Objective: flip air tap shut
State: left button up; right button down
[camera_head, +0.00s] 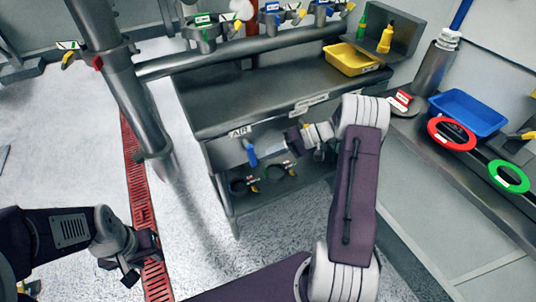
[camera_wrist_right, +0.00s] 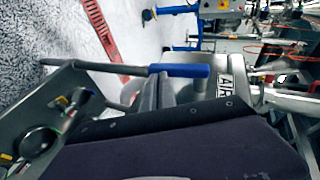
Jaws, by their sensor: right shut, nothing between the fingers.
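The air tap's blue lever (camera_head: 250,153) hangs down below the AIR label (camera_head: 240,131) on the front of the grey bench. In the right wrist view the blue lever (camera_wrist_right: 181,71) shows close up, with a grey rod running left from it and the AIR label (camera_wrist_right: 225,86) beside it. My right gripper (camera_head: 287,143) is shut and empty, just right of the lever in the head view. I cannot tell whether it touches the lever. My left gripper (camera_head: 132,268) hangs low over the floor, far from the tap; its jaw opening is unclear.
The bench (camera_head: 270,92) carries a yellow tray (camera_head: 350,60). Pipes with several valves run above it. Round fittings (camera_head: 280,172) sit on the lower shelf. At right are a blue tray (camera_head: 468,112), a red ring (camera_head: 434,141) and a green ring (camera_head: 509,187).

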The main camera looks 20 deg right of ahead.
jog(key=shift+a+f, duration=0.2)
jog(key=shift+a, duration=0.1)
dwell(0.4)
jog(key=s+d+r+p, duration=0.3)
jog(key=s+d+r, duration=0.3)
jog(key=s+r, duration=0.3)
notch_tip(320, 180, up, 2)
jog(key=shift+s+d, duration=0.35)
jog(key=shift+d, duration=0.05)
